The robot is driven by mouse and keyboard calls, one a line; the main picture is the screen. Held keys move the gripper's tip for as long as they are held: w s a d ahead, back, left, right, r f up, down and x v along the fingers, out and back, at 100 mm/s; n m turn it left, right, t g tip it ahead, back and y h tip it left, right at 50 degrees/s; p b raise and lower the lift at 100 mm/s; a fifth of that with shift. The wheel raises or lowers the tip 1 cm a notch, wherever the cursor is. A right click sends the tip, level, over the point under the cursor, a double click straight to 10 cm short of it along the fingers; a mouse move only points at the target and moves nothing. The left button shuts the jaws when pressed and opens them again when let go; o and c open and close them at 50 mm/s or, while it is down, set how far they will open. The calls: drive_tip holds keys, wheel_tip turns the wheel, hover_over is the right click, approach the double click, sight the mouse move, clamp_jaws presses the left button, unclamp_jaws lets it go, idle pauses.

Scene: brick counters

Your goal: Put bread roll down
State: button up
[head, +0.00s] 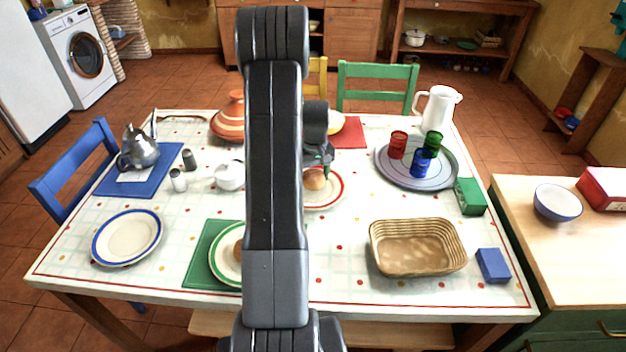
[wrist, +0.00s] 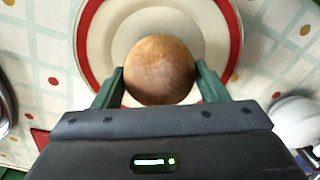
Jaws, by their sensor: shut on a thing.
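A bread roll (wrist: 159,70) is held between the green fingers of my gripper (wrist: 158,84) in the wrist view. The roll is round and brown. It is over a white plate with a red rim (wrist: 236,42); I cannot tell whether it touches the plate. In the head view the roll (head: 315,179) and the red-rimmed plate (head: 338,196) show just right of my arm, and my gripper (head: 326,170) is above them. My arm hides part of the plate.
An empty wicker basket (head: 418,262) stands at the front right. A green-rimmed plate (head: 226,262) on a green mat (head: 200,268) holds another roll, mostly behind my arm. A tray (head: 395,178) with red, green and blue cups stands at the right. A white sugar bowl (head: 229,176) is left of my arm.

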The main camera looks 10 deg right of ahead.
sight(315, 171)
drive_tip(key=shift+f, duration=0.95)
drive_tip(key=shift+f, duration=0.1)
drive_tip(key=o, duration=1)
drive_tip(key=shift+c, duration=0.2)
drive_tip(key=r, duration=1.2)
drive_tip(key=shift+d+r, duration=0.1)
drive_tip(key=shift+d, duration=0.15)
